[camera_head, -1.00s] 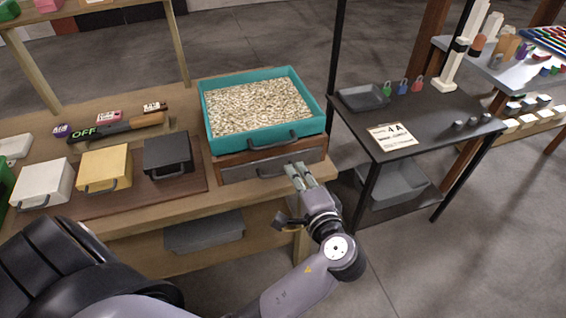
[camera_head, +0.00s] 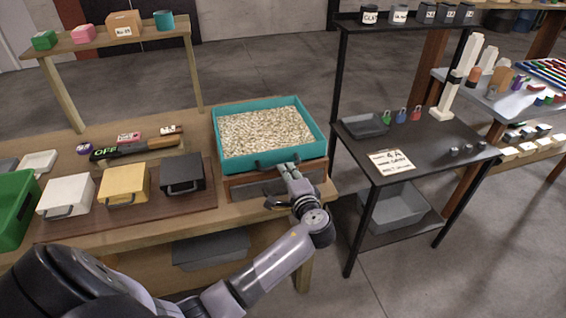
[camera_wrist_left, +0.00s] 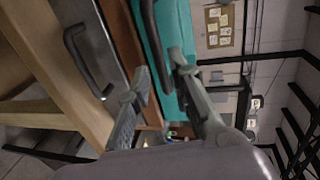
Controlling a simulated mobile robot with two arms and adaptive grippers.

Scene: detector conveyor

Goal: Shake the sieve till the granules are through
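The sieve (camera_head: 229,161) is a teal tray full of pale beige granules (camera_head: 265,132). It sits on a wooden box (camera_head: 233,187) with a grey drawer front at the table's right end. My left gripper (camera_head: 287,168) is at the sieve's front side, just by its dark front handle (camera_head: 262,163). In the left wrist view the gripper's fingers (camera_wrist_left: 160,65) are apart, with the sieve's dark handle (camera_wrist_left: 150,22) ahead, roughly between the fingertips. No grip on it shows. The drawer's handle (camera_wrist_left: 85,62) lies to one side. My right gripper is not in view.
White (camera_head: 66,196), yellow (camera_head: 125,185) and black (camera_head: 183,175) boxes stand left of the sieve. A green bin (camera_head: 15,208) is at the far left. A dark side table (camera_head: 440,150) with a "4A" sign stands to the right, across a narrow gap.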

